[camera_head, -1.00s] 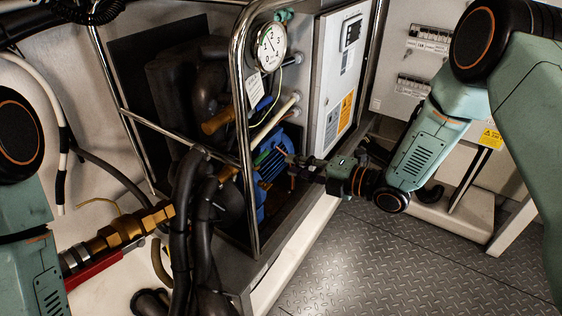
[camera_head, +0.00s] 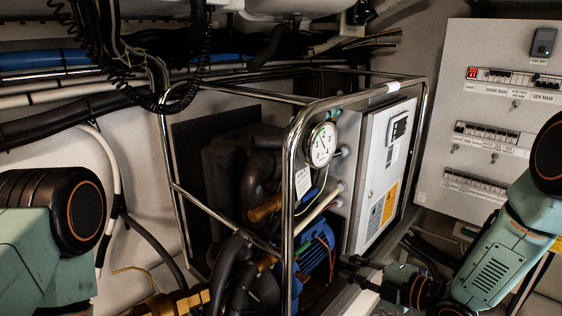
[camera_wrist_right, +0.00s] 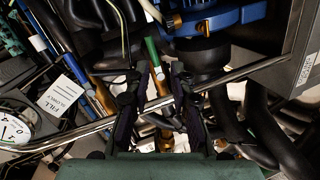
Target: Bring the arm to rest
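My right arm (camera_head: 490,262) comes in from the right in the head view. Its gripper (camera_head: 352,269) is beside the right end of the blue motor (camera_head: 318,252) in the chiller frame. In the right wrist view the two dark fingers (camera_wrist_right: 161,85) stand apart, with a gap between them. The frame's tube (camera_wrist_right: 105,124) crosses behind the fingers, and a green-ended pipe (camera_wrist_right: 153,52) shows between them. I see nothing held. My left arm (camera_head: 45,240) is at the left edge of the head view, and its gripper is out of view.
The tubular chiller frame (camera_head: 290,185) carries a pressure gauge (camera_head: 322,145) and a grey control box (camera_head: 382,165). Black hoses (camera_head: 232,275) bulge at its front. A breaker panel (camera_head: 490,105) stands at the right, and cables (camera_head: 70,110) run along the upper left.

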